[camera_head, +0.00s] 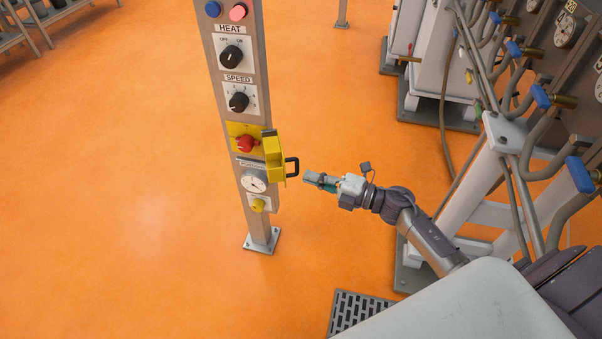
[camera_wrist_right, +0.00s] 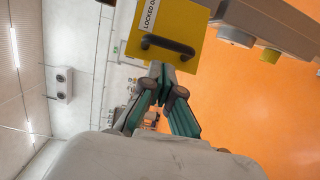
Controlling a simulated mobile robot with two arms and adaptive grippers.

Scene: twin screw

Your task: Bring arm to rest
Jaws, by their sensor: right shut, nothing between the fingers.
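My right gripper (camera_head: 310,178) is shut and empty in the head view, just right of the control post (camera_head: 228,130). A gap shows between its fingertips and the black handle (camera_head: 292,167) of the yellow hinged cover (camera_head: 275,158). The cover stands swung out beside the red knob (camera_head: 246,144), which is exposed. In the right wrist view the closed fingers (camera_wrist_right: 163,72) point towards the yellow cover (camera_wrist_right: 185,25) and its dark handle (camera_wrist_right: 168,45). The fingertips appear just below the handle there; I cannot tell the distance. My left gripper is not in view.
Grey machine stands with hoses (camera_head: 480,190) crowd the right side. Orange floor (camera_head: 120,200) is clear to the left. A dark floor grate (camera_head: 355,310) lies below.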

